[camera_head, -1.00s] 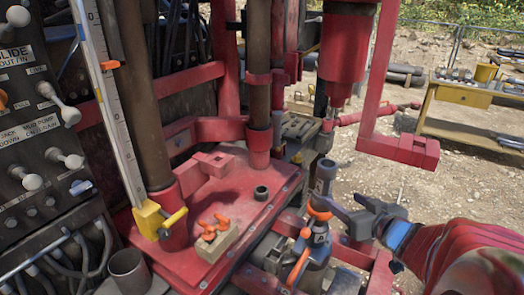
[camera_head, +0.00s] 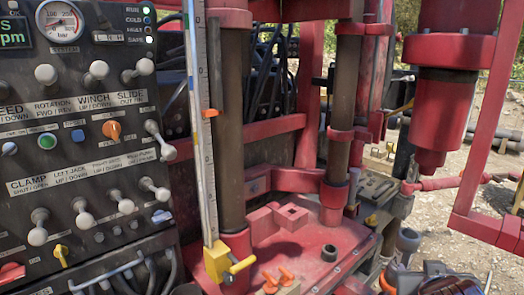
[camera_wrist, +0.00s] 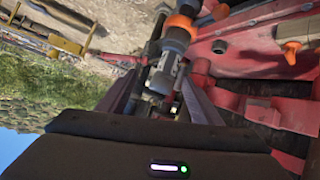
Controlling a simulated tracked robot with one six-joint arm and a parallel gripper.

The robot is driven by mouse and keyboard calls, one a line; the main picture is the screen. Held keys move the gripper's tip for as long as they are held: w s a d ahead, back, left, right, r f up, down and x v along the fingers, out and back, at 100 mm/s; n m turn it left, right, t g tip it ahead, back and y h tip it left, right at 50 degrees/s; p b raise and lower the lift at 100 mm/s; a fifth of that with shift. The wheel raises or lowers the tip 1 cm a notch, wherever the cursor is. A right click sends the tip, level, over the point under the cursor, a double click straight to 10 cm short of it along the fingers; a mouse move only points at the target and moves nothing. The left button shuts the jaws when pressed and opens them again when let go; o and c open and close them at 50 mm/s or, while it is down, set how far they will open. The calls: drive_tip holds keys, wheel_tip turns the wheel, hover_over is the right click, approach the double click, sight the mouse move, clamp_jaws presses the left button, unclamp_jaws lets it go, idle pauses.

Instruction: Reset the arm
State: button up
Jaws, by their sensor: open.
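My gripper (camera_wrist: 160,92) shows in the wrist view with its two dark fingers spread apart. A grey cylindrical fitting (camera_wrist: 164,72) with an orange ring (camera_wrist: 181,24) appears between and beyond the fingers. I cannot tell whether they touch it. In the head view, the top of a grey fitting (camera_head: 408,240) shows at the lower right. A dark part at the bottom right edge there may be my arm; the fingers cannot be made out in that view.
A control panel (camera_head: 85,165) with several white-knobbed levers fills the left. A yellow clamp (camera_head: 217,262) holds the upright scale. Red rig columns and a red deck (camera_head: 325,235) stand in the middle. A red frame (camera_head: 485,225) hangs at right. Gravel (camera_head: 480,265) lies beyond.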

drive_tip(key=s+a+f+n+g+y, duration=0.1)
drive_tip(key=s+a+g+y, duration=0.1)
drive_tip(key=s+a, duration=0.4)
drive_tip(key=s+a+f+n+g+y, duration=0.1)
drive_tip(key=s+a, duration=0.5)
drive_tip(key=a, duration=0.7)
drive_tip(key=f+g+y, duration=0.1)
drive_tip(key=y, duration=0.1)
drive_tip(key=shift+a+n+g+y, duration=0.3)
drive_tip(key=shift+a+n+g, duration=0.1)
